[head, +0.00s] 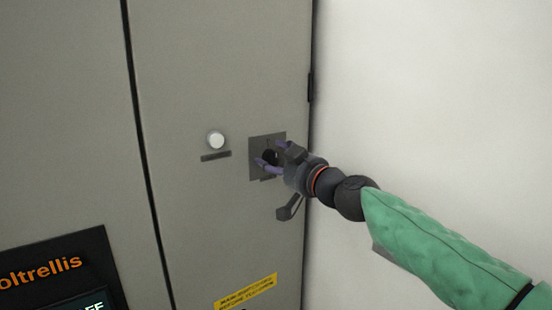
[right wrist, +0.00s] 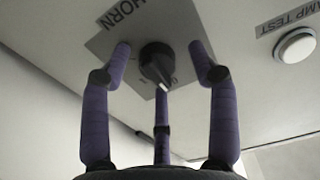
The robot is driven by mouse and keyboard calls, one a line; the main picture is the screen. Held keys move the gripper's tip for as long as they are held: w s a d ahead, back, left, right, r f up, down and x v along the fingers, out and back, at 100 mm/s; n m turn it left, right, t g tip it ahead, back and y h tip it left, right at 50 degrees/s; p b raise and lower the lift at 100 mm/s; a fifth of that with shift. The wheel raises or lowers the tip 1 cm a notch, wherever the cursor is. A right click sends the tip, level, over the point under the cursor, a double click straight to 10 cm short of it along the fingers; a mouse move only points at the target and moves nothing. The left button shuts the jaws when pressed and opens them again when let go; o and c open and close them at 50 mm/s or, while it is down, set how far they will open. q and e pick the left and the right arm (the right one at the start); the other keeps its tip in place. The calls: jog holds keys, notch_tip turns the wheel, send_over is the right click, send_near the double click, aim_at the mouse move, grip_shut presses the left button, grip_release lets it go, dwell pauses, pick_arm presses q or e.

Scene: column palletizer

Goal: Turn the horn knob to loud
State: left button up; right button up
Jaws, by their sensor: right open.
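The horn knob (right wrist: 157,66) is a black round knob with a pointer, on a grey plate (right wrist: 106,45) marked HORN in the right wrist view. In the head view the knob (head: 270,157) shows dark on its plate (head: 257,144), partly hidden by my fingers. My right gripper (head: 272,156) is at the knob with its purple fingers open. In the right wrist view the fingers of the gripper (right wrist: 160,62) stand around the knob, with gaps at the left and right. The scale marks are too small or covered to read. My left gripper is not in view.
A white round lamp test button (head: 216,140) sits left of the knob plate; it also shows in the right wrist view (right wrist: 295,46). A yellow label (head: 246,291) is below, and a dark panel (head: 60,280) is at lower left. A pale wall (head: 430,90) is at the right.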

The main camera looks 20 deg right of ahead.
jog(key=shift+w+d+f, duration=0.15)
jog(key=shift+w, duration=0.25)
jog(key=shift+s, duration=0.3)
jog(key=c, duration=0.9)
jog(key=shift+c, duration=1.3)
